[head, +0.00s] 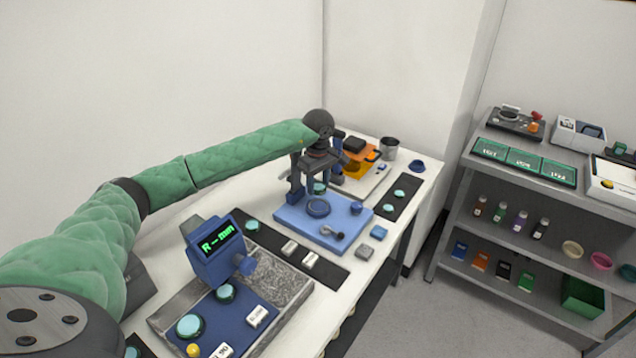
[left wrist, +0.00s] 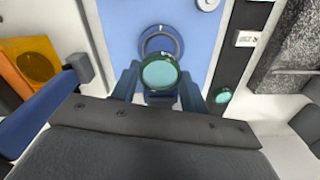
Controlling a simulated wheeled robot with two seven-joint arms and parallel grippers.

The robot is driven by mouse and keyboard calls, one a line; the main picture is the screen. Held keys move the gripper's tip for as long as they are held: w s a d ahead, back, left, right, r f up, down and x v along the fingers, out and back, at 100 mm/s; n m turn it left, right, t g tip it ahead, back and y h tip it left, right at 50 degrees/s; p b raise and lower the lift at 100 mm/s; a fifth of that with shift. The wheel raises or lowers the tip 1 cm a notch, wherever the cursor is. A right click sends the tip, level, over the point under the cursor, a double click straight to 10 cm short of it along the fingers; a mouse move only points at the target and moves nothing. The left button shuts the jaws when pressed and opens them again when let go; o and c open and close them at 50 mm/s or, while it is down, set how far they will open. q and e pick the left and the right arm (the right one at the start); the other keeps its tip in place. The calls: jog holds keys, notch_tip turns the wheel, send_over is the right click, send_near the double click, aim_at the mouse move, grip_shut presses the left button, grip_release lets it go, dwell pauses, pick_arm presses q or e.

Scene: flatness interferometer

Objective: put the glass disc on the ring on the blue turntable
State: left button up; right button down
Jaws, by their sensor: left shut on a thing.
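My left gripper (head: 309,190) is shut on a teal glass disc (left wrist: 160,72), which sits between its two fingertips in the left wrist view. The disc also shows in the head view (head: 320,188). The dark ring (head: 318,208) lies on the blue turntable plate (head: 290,213). In the left wrist view the ring (left wrist: 161,40) shows just past the disc, which overlaps its near edge in the picture. The disc appears held above the plate; the exact height is hard to tell. My right gripper is not in view.
A blue instrument with a green display (head: 215,252) stands on the grey granite block (head: 292,290) nearer me. Other teal discs lie on dark strips beside the plate. A dark knob (head: 338,236) sits on the plate. An orange device (head: 358,163) and metal cup (head: 389,148) stand behind.

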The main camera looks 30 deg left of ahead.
aim_at(318, 206)
pick_arm(q)
jog(key=shift+f+b, duration=0.35)
jog(key=shift+f, duration=2.4)
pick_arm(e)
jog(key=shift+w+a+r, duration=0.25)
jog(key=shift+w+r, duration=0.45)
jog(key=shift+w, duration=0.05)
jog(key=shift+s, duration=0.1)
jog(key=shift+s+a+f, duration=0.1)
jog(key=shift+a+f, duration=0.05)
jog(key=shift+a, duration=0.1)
pick_arm(q)
jog(key=shift+f+b, duration=0.4)
jog(key=shift+b, duration=0.2)
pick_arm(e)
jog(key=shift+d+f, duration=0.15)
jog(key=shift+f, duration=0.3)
